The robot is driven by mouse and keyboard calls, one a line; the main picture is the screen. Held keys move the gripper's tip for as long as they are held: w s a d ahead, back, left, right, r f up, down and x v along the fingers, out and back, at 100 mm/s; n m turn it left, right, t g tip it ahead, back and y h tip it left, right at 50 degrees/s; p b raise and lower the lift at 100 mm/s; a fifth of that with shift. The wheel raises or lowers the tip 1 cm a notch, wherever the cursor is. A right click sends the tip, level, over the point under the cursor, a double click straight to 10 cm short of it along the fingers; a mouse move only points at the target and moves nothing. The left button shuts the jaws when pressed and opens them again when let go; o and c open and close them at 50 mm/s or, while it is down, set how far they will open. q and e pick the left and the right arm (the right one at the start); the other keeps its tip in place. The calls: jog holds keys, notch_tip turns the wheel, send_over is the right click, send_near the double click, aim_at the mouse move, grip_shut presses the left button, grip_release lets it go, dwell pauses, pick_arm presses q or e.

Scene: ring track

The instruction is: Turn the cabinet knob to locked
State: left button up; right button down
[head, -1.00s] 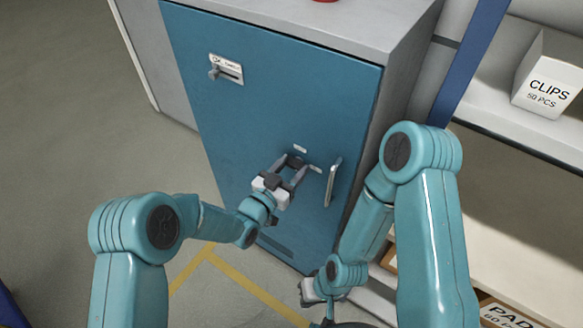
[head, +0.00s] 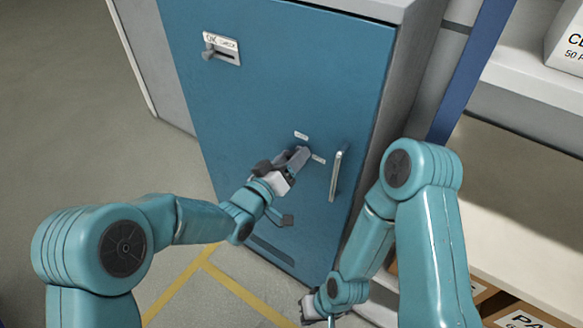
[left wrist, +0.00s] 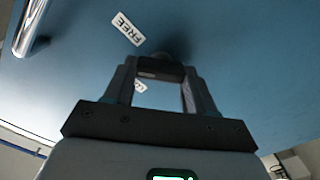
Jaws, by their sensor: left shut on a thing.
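The blue cabinet door (head: 270,100) fills the middle of the head view. My left gripper (head: 301,154) is against the door between two small white labels, left of the handle. It is shut on the cabinet knob, which it hides in the head view. In the left wrist view the dark knob (left wrist: 174,53) shows just past the fingertips (left wrist: 162,70). One label (left wrist: 127,28) reads FREE; the other (left wrist: 140,87) is mostly covered by the gripper. The knob's pointing direction cannot be made out. My right gripper (head: 313,306) hangs low, away from the door, its jaws unclear.
A vertical metal handle (head: 335,176) stands right of the knob. A slide latch with a label plate (head: 221,49) is at the door's upper left. Shelves with boxes (head: 566,45) stand at right. Yellow floor lines (head: 237,289) cross the open floor at lower left.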

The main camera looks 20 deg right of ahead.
pick_arm(q)
jog(key=shift+w+f+n+b, duration=0.1)
jog(key=shift+n+b, duration=1.1)
jog(key=shift+n, duration=1.35)
jog(key=shift+f+n+b, duration=0.1)
jog(key=shift+n+b, duration=1.1)
jog(key=shift+n, duration=1.35)
jog(key=o, duration=1)
jog(key=shift+o, duration=0.2)
jog(key=b+v, duration=0.1)
jog(key=v, duration=1.5)
jog(key=shift+b, duration=0.35)
